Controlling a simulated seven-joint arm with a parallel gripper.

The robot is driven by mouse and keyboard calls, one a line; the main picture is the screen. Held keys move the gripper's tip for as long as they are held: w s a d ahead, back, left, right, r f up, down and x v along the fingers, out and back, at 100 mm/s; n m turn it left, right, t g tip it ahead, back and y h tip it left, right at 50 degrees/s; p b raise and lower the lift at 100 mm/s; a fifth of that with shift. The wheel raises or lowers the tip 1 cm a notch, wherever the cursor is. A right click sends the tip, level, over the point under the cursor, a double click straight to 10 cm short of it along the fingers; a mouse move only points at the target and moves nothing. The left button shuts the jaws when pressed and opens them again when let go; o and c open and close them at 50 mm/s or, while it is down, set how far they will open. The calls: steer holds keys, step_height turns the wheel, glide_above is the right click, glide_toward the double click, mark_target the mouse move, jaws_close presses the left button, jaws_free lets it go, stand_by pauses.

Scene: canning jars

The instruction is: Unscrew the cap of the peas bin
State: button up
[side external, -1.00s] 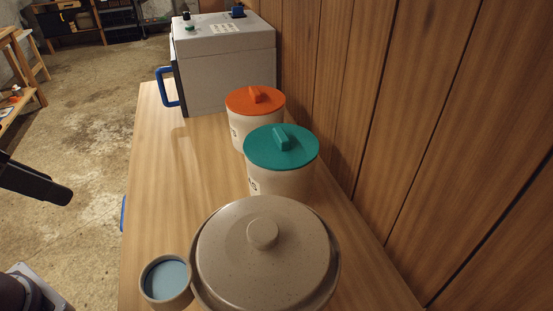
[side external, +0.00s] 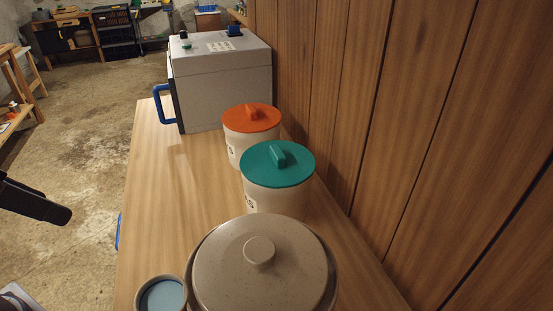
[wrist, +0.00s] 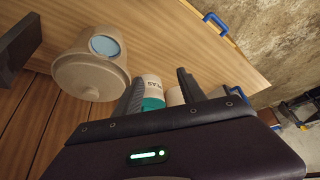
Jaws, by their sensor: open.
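The bin with the teal cap (side external: 278,165) stands on the wooden counter. Its pale body (side external: 275,200) carries a label ending in "AS", partly turned away; in the wrist view the label (wrist: 152,83) looks like "PEAS". The cap is seated on the bin and has a raised bar handle. In the wrist view, my gripper (wrist: 160,76) is open and empty, its two dark fingers apart. The bin shows beyond and between the fingers, with its teal cap (wrist: 153,103) partly hidden by the gripper body. No contact is visible.
A bin with an orange cap (side external: 251,118) stands just behind. A large beige lidded pot (side external: 225,265) and a small cup with a blue top (side external: 162,296) stand in front. A grey box (side external: 225,85) is at the back; a wood-panel wall (side external: 400,130) closes the right. The counter's left is clear.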

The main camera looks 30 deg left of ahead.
steer(key=o, duration=0.7)
steer(key=w+d+r+n+h, duration=0.1)
steer(key=w+d+r+n, duration=0.1)
steer(key=w, duration=0.5)
steer(key=shift+w+r+n, duration=0.15)
steer(key=shift+r+n, duration=0.35)
steer(key=shift+n, duration=0.7)
steer(key=shift+o, duration=0.4)
steer(key=w+d+r+n, duration=0.1)
steer(key=w+n, duration=0.3)
steer(key=w, duration=0.3)
steer(key=shift+d+g+h, duration=0.3)
steer(key=n+h, duration=0.3)
steer(key=n, duration=1.5)
glide_above(276, 151)
steer(key=s+a, duration=0.3)
steer(key=shift+g, duration=0.4)
step_height(276, 151, down, 13)
steer(key=shift+d+f, duration=0.1)
steer(key=shift+d, duration=0.05)
steer(key=x, duration=0.6)
steer(key=shift+w+f, duration=0.15)
steer(key=shift+f, duration=0.1)
steer(key=shift+w+d+f, duration=0.1)
steer(key=shift+w+f, duration=0.05)
steer(key=shift+f, duration=0.15)
